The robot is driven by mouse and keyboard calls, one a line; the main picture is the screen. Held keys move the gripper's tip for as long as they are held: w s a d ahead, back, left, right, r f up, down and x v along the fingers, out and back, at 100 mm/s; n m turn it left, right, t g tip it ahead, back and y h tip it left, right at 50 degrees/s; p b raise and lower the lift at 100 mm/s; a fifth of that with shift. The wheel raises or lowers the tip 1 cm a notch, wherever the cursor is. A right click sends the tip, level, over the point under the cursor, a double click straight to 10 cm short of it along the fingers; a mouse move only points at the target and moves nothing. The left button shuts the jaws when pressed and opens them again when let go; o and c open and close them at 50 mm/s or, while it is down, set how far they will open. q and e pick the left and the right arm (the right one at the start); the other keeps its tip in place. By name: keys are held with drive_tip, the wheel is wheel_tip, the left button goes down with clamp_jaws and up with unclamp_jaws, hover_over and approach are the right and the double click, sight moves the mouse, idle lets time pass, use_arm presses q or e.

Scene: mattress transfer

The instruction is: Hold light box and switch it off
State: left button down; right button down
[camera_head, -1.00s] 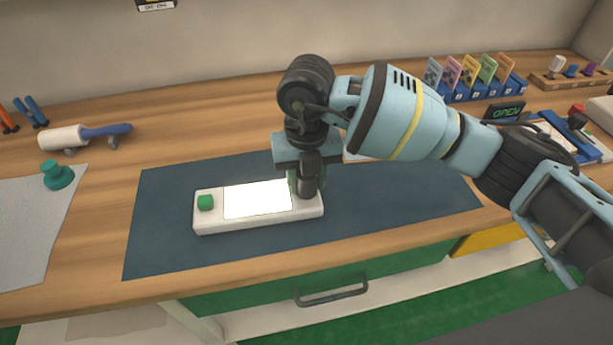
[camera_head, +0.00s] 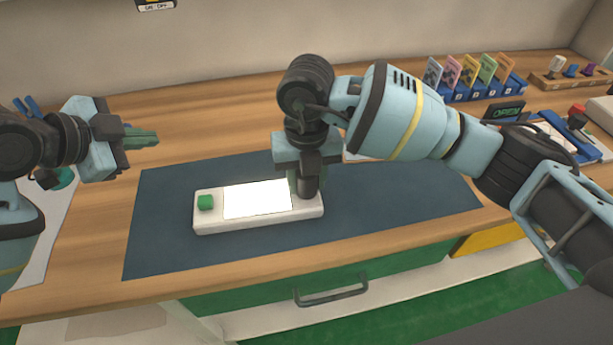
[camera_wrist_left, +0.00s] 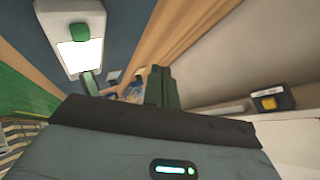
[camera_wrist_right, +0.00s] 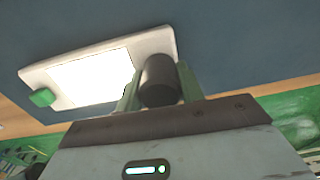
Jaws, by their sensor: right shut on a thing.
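The light box (camera_head: 258,222) is a white slab lying on the dark blue mat, with a green button (camera_head: 205,202) at its left end and a brightly lit white panel (camera_head: 257,199). My right gripper (camera_head: 305,186) is at the box's right end, shut on a dark upright cylinder (camera_wrist_right: 158,80) there. My left gripper (camera_head: 141,137) is in the air left of and above the box, its green fingers together and empty. The left wrist view also shows the box (camera_wrist_left: 56,36) and its button (camera_wrist_left: 80,32).
The blue mat (camera_head: 390,200) has free room around the box. Cards in a blue rack (camera_head: 480,84), an OPEN sign (camera_head: 503,112) and a wooden peg holder (camera_head: 575,78) stand at the back right. A drawer handle (camera_head: 332,292) is at the front.

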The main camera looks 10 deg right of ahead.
sight(207, 196)
use_arm(q)
drive_tip(key=s+d+m+g+h, duration=0.1)
drive_tip(key=s+d+m+g, duration=0.2)
drive_tip(key=s+d, duration=0.3)
drive_tip(key=shift+w+f, duration=0.15)
drive_tip(key=shift+f, duration=2)
drive_tip(key=shift+w+f, duration=0.15)
drive_tip(key=shift+f, duration=2)
drive_tip(key=shift+f, duration=0.15)
drive_tip(key=shift+f, duration=0.6)
drive_tip(key=shift+r, duration=0.1)
drive_tip(key=shift+r, duration=0.75)
